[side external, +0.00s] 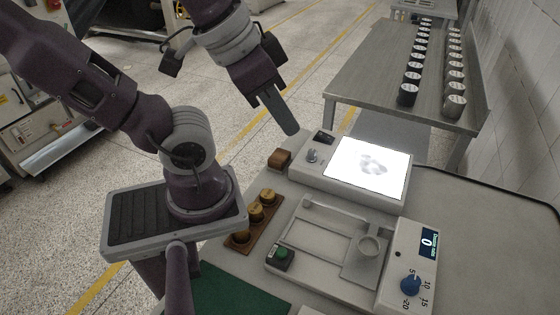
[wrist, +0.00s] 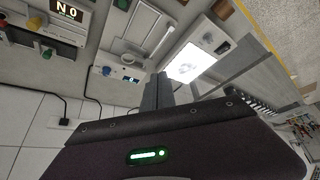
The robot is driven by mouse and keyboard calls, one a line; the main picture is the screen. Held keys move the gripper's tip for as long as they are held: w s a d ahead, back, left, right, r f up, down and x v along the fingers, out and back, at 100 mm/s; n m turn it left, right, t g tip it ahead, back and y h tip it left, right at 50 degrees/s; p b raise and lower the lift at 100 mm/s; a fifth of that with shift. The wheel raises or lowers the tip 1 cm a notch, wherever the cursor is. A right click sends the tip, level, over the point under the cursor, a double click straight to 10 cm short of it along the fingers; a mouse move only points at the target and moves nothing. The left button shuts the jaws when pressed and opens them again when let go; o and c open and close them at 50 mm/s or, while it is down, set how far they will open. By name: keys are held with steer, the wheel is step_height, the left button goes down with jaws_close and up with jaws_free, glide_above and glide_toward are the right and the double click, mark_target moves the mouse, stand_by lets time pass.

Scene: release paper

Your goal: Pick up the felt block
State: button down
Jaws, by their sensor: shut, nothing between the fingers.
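A small brown block (side external: 279,159), which looks like the felt block, sits on the bench at the left end of the light box. In the wrist view a brown block (wrist: 222,9) shows at the top edge, near the light box. My gripper (side external: 291,130) is shut and empty, and hangs in the air above and behind the brown block in the side view. Its fingers (wrist: 158,88) point up the wrist view, together, with nothing between them. I see no contact between the gripper and the block.
The light box (side external: 325,180) has a bright lit panel. In front of it stands a grey device (side external: 395,270) with a blue knob and a tray frame. A wooden rack (side external: 238,246) holds brass weights. A side table (side external: 375,75) carries rows of dark cups.

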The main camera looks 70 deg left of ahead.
steer(key=shift+c, duration=1.8)
jaws_free()
steer(key=n+g, duration=0.6)
steer(key=n, duration=2.1)
glide_above(279, 155)
step_height(279, 155, down, 21)
steer(key=shift+a+r, duration=0.1)
steer(key=shift+r, duration=0.05)
step_height(279, 155, down, 7)
steer(key=shift+r, duration=0.1)
